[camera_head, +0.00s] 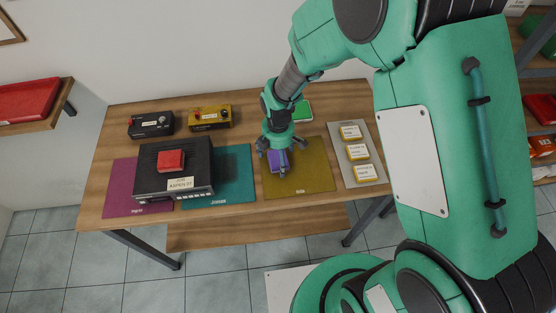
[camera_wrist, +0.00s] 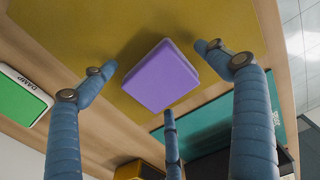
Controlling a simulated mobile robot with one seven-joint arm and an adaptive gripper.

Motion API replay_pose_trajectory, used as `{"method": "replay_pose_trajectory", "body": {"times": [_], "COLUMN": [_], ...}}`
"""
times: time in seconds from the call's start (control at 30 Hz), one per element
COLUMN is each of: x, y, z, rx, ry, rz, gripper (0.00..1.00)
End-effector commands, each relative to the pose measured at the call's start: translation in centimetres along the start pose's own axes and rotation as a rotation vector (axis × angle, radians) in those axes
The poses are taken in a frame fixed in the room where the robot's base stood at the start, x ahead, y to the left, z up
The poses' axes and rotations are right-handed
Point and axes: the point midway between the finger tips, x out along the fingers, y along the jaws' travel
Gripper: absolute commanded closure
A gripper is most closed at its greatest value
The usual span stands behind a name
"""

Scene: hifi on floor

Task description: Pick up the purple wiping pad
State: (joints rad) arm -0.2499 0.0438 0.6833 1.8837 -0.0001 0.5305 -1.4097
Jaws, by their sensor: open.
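The purple wiping pad (camera_head: 279,160) lies on the yellow mat (camera_head: 312,180) on the wooden table. In the wrist view the pad (camera_wrist: 160,77) is a purple block with a lighter lower edge, lying flat on the yellow mat (camera_wrist: 95,40). My gripper (camera_head: 274,163) is above the pad in the head view and hides part of it. In the wrist view its fingers (camera_wrist: 158,80) are open and spread around the pad, with visible gaps between them and it. I see no finger closed on the pad.
A black hi-fi unit (camera_head: 150,187) with a red block (camera_head: 171,160) on top stands left on the teal mat (camera_head: 238,160) and magenta mat (camera_head: 118,185). A green pad (camera_head: 303,110) lies behind. A grey tray (camera_head: 375,182) with labelled yellow items is right.

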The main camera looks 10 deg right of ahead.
Motion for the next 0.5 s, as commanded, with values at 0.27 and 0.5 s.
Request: {"method": "replay_pose_trajectory", "body": {"times": [0.27, 0.5], "x": [-0.02, -0.02], "y": [0.01, 0.01], "z": [-0.01, -0.01], "rx": [0.000, 0.000], "ry": [0.000, 0.000], "rz": [0.000, 0.000], "gripper": [0.12, 0.12]}}
